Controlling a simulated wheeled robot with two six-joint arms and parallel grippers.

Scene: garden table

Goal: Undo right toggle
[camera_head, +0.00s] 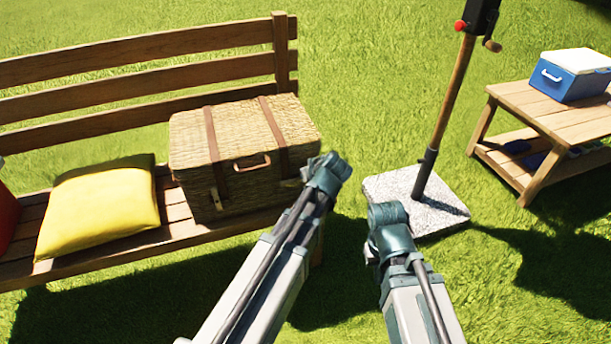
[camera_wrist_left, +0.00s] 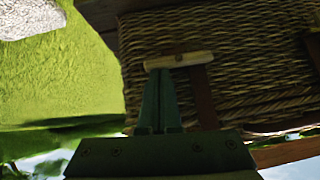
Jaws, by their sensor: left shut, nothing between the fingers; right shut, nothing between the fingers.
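The wicker basket (camera_head: 240,140) stands closed on the bench, with two brown straps down its front and a handle (camera_head: 251,162) between them. In the left wrist view, the toggle (camera_wrist_left: 179,60) lies across the dark strap. My left gripper (camera_wrist_left: 158,72) is shut and empty, its fingertips right at the toggle's end; I cannot tell if they touch. In the head view it is hidden by its arm. My right gripper (camera_head: 372,252) is shut and empty, away from the basket.
A yellow cushion (camera_head: 98,206) lies on the wooden bench (camera_head: 130,240) left of the basket. A parasol pole stands in a stone base (camera_head: 440,208) to the right. A blue and white cooler (camera_head: 575,75) sits on a small wooden table (camera_head: 530,105). Grass lies between.

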